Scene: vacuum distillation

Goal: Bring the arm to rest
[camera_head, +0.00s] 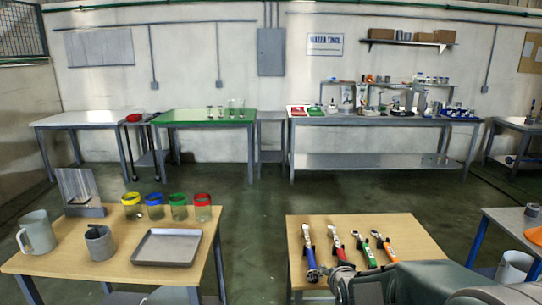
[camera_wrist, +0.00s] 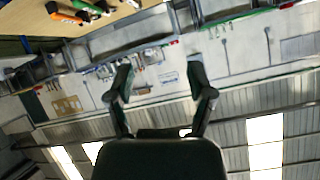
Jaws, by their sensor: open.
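My gripper (camera_wrist: 160,82) shows in the wrist view with its two dark fingers spread apart. Nothing is between them. The wrist camera looks out across the room in a tilted, upside-down view, with wall and ceiling lights beyond the fingers. In the head view my arm (camera_head: 420,284) lies low at the bottom right, over the near edge of the right wooden table (camera_head: 417,230). The fingers cannot be made out there.
Several tools with coloured handles, one of them red (camera_head: 336,244), lie on the right table. The left wooden table (camera_head: 75,258) holds a metal tray (camera_head: 167,247), a jug (camera_head: 36,233) and coloured-lid jars. A blue-legged table (camera_head: 500,222) stands right. Open floor (camera_head: 255,240) lies between.

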